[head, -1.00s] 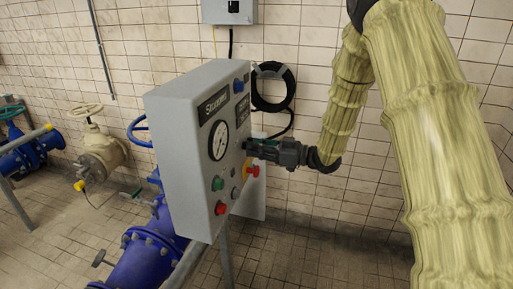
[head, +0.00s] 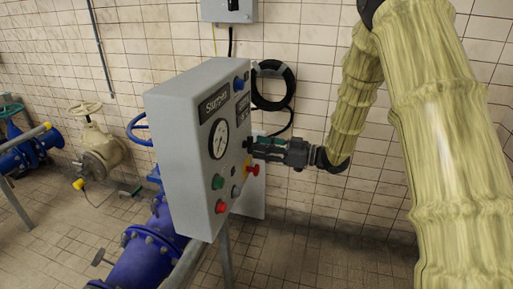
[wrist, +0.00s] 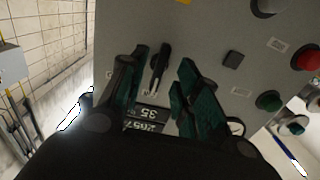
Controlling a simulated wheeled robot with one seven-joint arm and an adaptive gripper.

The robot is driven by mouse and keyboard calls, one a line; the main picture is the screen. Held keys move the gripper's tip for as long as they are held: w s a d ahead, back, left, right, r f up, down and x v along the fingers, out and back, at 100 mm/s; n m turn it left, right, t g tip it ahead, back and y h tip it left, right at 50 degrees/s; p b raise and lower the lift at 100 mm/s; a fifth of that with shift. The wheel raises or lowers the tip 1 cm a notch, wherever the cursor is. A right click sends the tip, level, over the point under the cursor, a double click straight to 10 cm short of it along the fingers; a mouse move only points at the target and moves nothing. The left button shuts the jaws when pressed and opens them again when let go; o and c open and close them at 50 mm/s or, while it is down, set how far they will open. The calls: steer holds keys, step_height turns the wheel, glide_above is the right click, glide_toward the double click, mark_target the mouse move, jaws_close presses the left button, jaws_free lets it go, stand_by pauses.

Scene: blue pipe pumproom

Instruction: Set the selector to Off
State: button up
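The selector (wrist: 159,66) is a black lever knob on the grey control panel (head: 178,150). In the wrist view it stands close to the left finger, in the gap between the two fingertips. My gripper (wrist: 160,75) is open, with dark teal fingers either side of that gap. I cannot tell whether a finger touches the knob. In the head view my gripper (head: 252,146) reaches the panel face from the right, beside the gauge (head: 219,139), and the selector cannot be made out there. The selector's position markings are too small to read.
A red button (head: 221,207), a green button (head: 218,183) and a red emergency stop (head: 253,170) on yellow sit below my gripper. A blue button (head: 239,83) is near the panel's top. A black hose coil (head: 273,86) hangs on the tiled wall behind.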

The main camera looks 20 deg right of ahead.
steer(key=v, duration=0.9)
steer(key=shift+s+d, duration=0.15)
steer(key=a+f+m+t+h+b, duration=0.1)
steer(key=a+f+m+h, duration=0.15)
steer(key=f, duration=0.75)
steer(key=a+f+m+t+h+b, duration=0.1)
steer(key=a+f+m+h, duration=0.2)
steer(key=f, duration=0.7)
steer(key=s+a+f+m+g+h+b, duration=0.1)
steer(key=s+f+m+g+h, duration=0.1)
steer(key=s+f, duration=0.45)
steer(key=s+f+m+g+h+b, duration=0.1)
steer(key=s+f+h, duration=0.2)
steer(key=f, duration=0.7)
steer(key=s+a+f+m+g+h+b, duration=0.1)
steer(key=s+f+g, duration=0.2)
steer(key=s, duration=0.7)
steer(key=s+a+f+m+g+h+b, duration=0.1)
steer(key=s+f+g+h, duration=0.1)
steer(key=s+f, duration=0.6)
steer(key=s+a+f+m+g+h+b, duration=0.1)
steer(key=s+f+g, duration=0.3)
steer(key=s, duration=1)
steer(key=shift+a+f, duration=0.2)
steer(key=shift+f, duration=0.6)
